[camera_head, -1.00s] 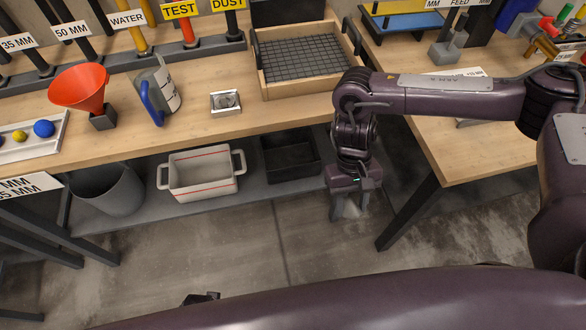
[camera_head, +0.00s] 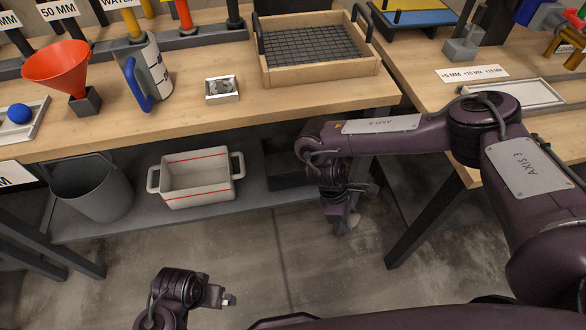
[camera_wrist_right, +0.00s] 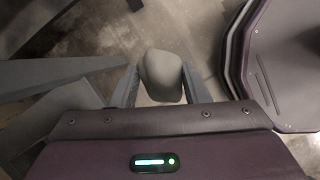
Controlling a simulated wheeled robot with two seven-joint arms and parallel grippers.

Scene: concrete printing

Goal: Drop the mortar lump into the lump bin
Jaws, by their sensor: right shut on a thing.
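The mortar lump (camera_wrist_right: 162,76) is a smooth grey block between the two fingers of my right gripper (camera_wrist_right: 160,92) in the right wrist view. In the head view my right gripper (camera_head: 342,226) points down with the lump (camera_head: 354,221) partly hidden at its tips, in front of the low shelf's right end. A black bin (camera_head: 288,167) stands on the shelf, partly hidden by my right arm. No label shows which container is the lump bin. My left gripper (camera_head: 229,299) is low in the head view, over the floor; its finger gap is unclear.
On the shelf (camera_head: 130,218) stand a white tub (camera_head: 198,200) with red lines and a grey bucket (camera_head: 95,192). The bench above holds a red funnel (camera_head: 68,70), a jug (camera_head: 146,72) and a sieve tray (camera_head: 318,72). A dark table leg (camera_head: 425,222) stands right of my right gripper.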

